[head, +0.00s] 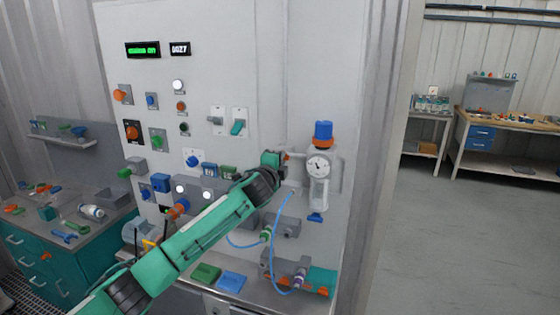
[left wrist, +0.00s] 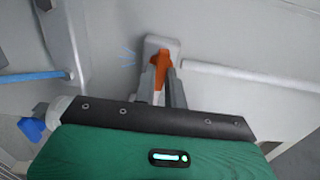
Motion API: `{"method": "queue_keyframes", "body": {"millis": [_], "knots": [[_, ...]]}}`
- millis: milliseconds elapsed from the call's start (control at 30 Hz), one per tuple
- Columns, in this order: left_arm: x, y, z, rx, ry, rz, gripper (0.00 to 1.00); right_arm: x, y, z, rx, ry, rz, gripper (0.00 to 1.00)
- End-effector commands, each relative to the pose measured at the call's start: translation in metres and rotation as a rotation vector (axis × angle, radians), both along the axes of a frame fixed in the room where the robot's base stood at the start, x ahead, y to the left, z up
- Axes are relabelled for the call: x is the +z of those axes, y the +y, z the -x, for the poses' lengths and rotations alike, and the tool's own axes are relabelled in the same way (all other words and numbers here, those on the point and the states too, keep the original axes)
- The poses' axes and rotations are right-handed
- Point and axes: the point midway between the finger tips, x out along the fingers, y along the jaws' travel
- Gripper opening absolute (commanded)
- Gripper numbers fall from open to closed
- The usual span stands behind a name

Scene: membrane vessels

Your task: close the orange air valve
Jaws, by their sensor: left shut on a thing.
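The orange air valve shows in the left wrist view as an orange lever (left wrist: 161,60) on a pale block (left wrist: 160,43) against the panel. My left gripper (left wrist: 163,84) has its two grey fingers closed on this lever. In the head view my left gripper (head: 284,159) reaches the panel just left of the white round gauge unit (head: 318,165). Only a small orange part of the valve (head: 286,156) shows there, as my gripper hides most of it. My right gripper is in neither view.
A blue and orange knob (head: 322,132) tops the gauge unit. A blue hose (head: 273,225) hangs below my left forearm. Several knobs and buttons fill the panel to the left. A ledge with green (head: 206,272) and blue (head: 231,281) pieces lies below. The floor at right is clear.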

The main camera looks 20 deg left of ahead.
Motion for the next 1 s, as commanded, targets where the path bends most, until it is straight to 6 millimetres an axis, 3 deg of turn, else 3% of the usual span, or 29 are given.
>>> {"method": "queue_keyframes", "body": {"millis": [100, 133, 233, 667, 1000], "knots": [[0.001, 0.000, 0.000, 0.000, -0.002, -0.002, 0.00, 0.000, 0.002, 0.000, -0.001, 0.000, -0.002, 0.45], [0.001, 0.000, 0.000, 0.000, -0.001, -0.002, 0.16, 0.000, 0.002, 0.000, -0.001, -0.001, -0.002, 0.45], [0.001, 0.000, 0.000, 0.000, -0.001, -0.002, 0.34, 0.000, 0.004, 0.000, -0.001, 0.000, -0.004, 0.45], [-0.002, 0.001, 0.007, 0.000, -0.001, 0.000, 0.34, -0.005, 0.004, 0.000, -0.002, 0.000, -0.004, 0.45], [-0.004, 0.002, 0.057, -0.002, -0.002, -0.002, 0.34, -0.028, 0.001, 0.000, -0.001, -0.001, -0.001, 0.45]]}}
